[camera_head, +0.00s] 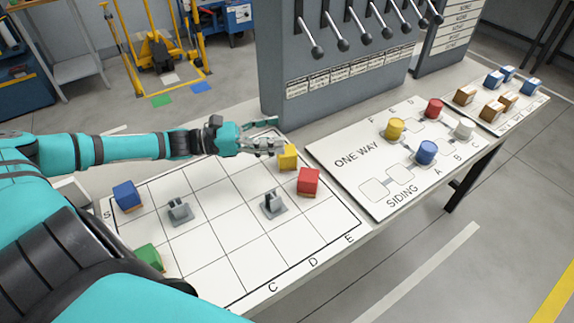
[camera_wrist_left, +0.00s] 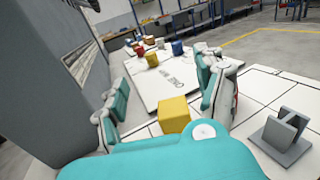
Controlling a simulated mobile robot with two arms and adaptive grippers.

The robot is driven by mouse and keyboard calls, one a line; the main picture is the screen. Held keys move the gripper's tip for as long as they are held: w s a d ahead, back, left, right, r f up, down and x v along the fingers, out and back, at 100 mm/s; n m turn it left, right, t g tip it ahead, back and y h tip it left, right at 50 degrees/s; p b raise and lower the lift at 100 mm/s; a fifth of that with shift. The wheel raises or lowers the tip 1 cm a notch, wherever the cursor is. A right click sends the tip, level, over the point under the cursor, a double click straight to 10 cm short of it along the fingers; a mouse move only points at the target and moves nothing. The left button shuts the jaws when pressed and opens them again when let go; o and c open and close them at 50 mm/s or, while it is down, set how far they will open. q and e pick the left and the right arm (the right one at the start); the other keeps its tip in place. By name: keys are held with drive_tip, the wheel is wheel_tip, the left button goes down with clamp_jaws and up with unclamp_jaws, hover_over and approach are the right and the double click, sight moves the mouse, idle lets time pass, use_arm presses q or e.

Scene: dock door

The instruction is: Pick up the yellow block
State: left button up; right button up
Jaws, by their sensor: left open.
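The yellow block (camera_head: 288,157) stands on the white gridded board, near its far right edge. My left gripper (camera_head: 270,140) reaches in from the left, low over the board, with its fingertips close to the block. In the left wrist view the yellow block (camera_wrist_left: 174,115) shows between the two spread fingers of the left gripper (camera_wrist_left: 165,100). The fingers are open and hold nothing. I cannot tell whether a finger touches the block. The right gripper is not in view.
A red block (camera_head: 308,181) stands just right of the yellow one. A grey bracket (camera_head: 273,204), a blue block (camera_head: 127,195) and a green block (camera_head: 149,257) stand on the grid. A grey lever cabinet (camera_head: 340,60) rises behind. The siding board (camera_head: 345,185) lies to the right.

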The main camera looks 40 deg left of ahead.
sight(287, 158)
use_arm(q)
drive_tip(key=f, duration=0.6)
drive_tip(key=shift+w+d+f, duration=0.25)
drive_tip(key=shift+w+f, duration=0.05)
drive_tip(key=shift+f, duration=0.05)
drive_tip(key=shift+x, duration=3.4)
drive_tip(key=shift+f, duration=0.15)
drive_tip(key=shift+c, duration=0.2)
clamp_jaws()
